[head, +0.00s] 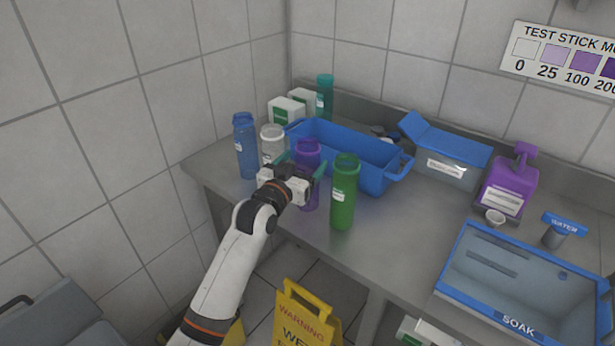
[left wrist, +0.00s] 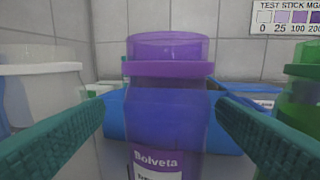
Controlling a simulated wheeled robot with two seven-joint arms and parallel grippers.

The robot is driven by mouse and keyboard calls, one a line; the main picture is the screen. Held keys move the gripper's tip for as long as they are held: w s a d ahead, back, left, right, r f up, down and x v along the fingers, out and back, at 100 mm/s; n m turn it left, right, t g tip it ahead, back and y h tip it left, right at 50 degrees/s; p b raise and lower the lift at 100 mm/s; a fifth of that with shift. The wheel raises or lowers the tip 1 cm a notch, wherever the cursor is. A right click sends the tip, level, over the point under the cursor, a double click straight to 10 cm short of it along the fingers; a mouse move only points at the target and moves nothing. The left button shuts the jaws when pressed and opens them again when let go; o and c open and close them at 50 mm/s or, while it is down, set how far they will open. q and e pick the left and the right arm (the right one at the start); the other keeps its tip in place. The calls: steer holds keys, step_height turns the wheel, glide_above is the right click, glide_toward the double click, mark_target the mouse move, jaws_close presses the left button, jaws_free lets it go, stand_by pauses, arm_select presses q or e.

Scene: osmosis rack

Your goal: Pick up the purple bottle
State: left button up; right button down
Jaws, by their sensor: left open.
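The purple bottle (head: 308,154) stands upright on the steel counter in front of the blue bin. In the left wrist view the purple bottle (left wrist: 168,110) is close and centred, with a label reading "Bolveta" low on its front. My left gripper (head: 303,165) is open, with its teal fingers on either side of the bottle. In the left wrist view the fingers (left wrist: 165,135) show gaps to the bottle on both sides. The gripper hides part of the bottle's middle in the head view. My right gripper is not in view.
A green bottle (head: 343,195) stands close on the right of the purple one. A clear white-capped bottle (head: 271,144) and a blue bottle (head: 245,148) stand on its left. The blue bin (head: 375,179) is behind. A soak tub (head: 453,262) sits at the right.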

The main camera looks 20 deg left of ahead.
arm_select(q)
steer(key=w, duration=0.2)
steer(key=w+d, duration=0.1)
steer(key=w, duration=0.1)
steer(key=shift+s, duration=0.1)
steer(key=c, duration=1.3)
